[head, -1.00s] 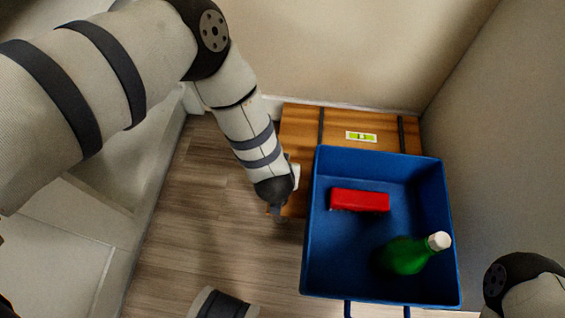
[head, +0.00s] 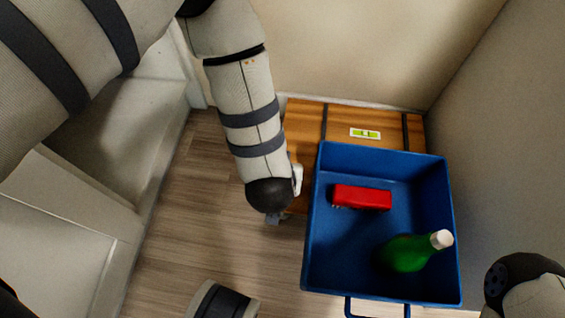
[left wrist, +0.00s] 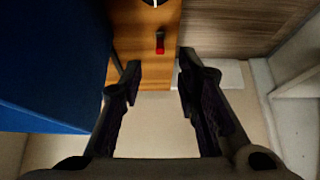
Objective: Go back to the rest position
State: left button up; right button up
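My left arm reaches down from the upper left in the head view. Its gripper (head: 273,218) is mostly hidden beneath the wrist, left of the blue tray (head: 312,225). In the left wrist view the two fingers of this gripper (left wrist: 160,66) stand wide apart with nothing held between them. Part of my right arm shows at the lower right of the head view, but its gripper is out of view.
The blue tray holds a red box (head: 362,198) and a green bottle (head: 405,254) with a white cap. Behind it is a wooden shelf (head: 303,125) with a green-and-white label. A small red-and-black item (left wrist: 160,42) is on wood. Walls enclose the back and right.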

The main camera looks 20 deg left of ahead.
pick_arm(q)
jog(key=v, duration=0.3)
